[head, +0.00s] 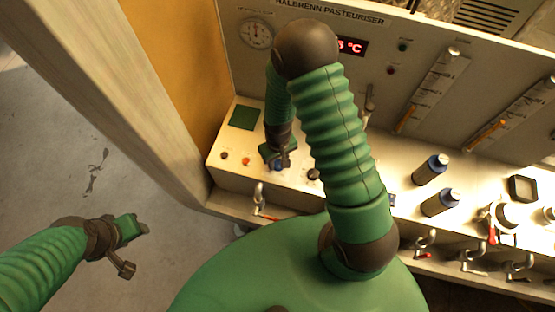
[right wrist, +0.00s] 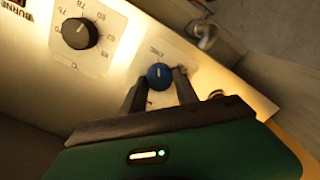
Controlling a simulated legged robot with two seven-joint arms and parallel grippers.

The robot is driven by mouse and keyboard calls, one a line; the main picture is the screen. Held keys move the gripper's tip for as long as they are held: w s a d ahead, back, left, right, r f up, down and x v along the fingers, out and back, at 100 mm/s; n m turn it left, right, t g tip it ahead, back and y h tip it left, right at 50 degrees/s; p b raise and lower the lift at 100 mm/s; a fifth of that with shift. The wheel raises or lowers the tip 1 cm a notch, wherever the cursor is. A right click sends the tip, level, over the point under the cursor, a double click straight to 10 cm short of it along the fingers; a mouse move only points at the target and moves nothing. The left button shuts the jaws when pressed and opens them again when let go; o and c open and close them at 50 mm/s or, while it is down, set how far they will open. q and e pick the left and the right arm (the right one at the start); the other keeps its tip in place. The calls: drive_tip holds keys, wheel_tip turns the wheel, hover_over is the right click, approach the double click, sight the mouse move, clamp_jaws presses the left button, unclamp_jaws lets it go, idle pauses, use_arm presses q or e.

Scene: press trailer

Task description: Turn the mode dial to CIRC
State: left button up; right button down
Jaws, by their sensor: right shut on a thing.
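The mode dial is a small blue knob (right wrist: 159,76) on the cream panel, seen in the right wrist view. Its pale pointer mark points roughly up in that picture, toward small lettering too blurred to read surely. My right gripper (right wrist: 158,84) is shut on the blue knob, one dark finger on each side. In the head view my right gripper (head: 281,163) reaches down to the sloping panel and mostly covers the knob. My left gripper (head: 141,228) hangs over the grey floor at the left, away from the panel; its fingers do not show clearly.
A black numbered dial (right wrist: 80,33) is close beside the blue knob. Blue bottles (head: 430,169) stand at the right. A post (head: 130,80) rises at the left.

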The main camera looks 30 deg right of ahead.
sight(278, 164)
drive_tip(key=shift+s, duration=0.15)
idle(0.3)
drive_tip(key=c, duration=1.1)
unclamp_jaws()
drive_tip(key=shift+c, duration=0.2)
drive_tip(key=shift+o, duration=1.1)
drive_tip(key=shift+s+r, duration=0.1)
drive_tip(key=shift+r, duration=0.1)
wheel_tip(278, 164, up, 17)
drive_tip(key=b, duration=0.2)
drive_tip(key=shift+f, duration=0.2)
